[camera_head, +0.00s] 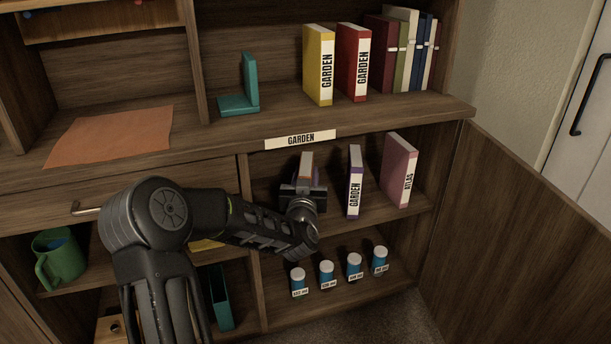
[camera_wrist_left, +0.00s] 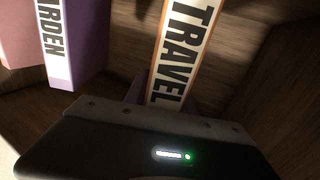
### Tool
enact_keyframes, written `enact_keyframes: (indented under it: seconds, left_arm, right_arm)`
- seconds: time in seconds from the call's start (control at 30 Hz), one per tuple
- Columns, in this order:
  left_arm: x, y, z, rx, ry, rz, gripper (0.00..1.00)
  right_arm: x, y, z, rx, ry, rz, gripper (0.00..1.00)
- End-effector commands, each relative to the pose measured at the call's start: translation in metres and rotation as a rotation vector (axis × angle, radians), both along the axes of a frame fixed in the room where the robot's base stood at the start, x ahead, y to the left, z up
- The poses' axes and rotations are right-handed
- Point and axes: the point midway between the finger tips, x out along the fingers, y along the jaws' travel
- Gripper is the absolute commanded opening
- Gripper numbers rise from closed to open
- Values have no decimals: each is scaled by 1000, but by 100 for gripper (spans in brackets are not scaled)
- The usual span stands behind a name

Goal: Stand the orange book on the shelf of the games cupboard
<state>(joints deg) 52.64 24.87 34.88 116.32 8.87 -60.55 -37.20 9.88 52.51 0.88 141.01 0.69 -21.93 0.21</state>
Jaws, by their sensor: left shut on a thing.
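The orange book (camera_head: 306,162) shows its top above my left gripper in the head view, inside the middle compartment under the GARDEN label. In the left wrist view its white spine reads TRAVEL with orange edges (camera_wrist_left: 181,45). It looks roughly upright. My left gripper (camera_head: 304,190) is shut on the lower part of the book. The gripper hides the book's bottom edge, so I cannot tell whether it touches the shelf (camera_head: 385,213). My right gripper is not in view.
A purple GARDEN book (camera_head: 354,182) and a pink ATLAS book (camera_head: 399,170) stand to the right on the same shelf. Several blue jars (camera_head: 326,275) stand on the shelf below. The board with the GARDEN label (camera_head: 300,140) overhangs the compartment.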

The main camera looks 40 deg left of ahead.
Motion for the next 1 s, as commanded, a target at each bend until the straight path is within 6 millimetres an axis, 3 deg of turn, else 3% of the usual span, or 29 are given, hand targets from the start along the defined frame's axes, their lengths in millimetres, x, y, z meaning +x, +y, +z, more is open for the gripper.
enact_keyframes:
  seconds: [0.13,0.17,0.4,0.77,1.0]
  left_arm:
    - [1,0,-3,2,-3,-1,0]
    - [0,0,-3,1,-1,-1,33]
    - [0,0,-3,0,0,0,53]
    - [0,1,2,0,0,1,53]
    - [-27,-18,3,3,3,-2,53]
  right_arm:
    - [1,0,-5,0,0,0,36]
    - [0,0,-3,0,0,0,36]
    - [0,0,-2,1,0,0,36]
    - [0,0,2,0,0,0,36]
    - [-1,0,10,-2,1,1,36]
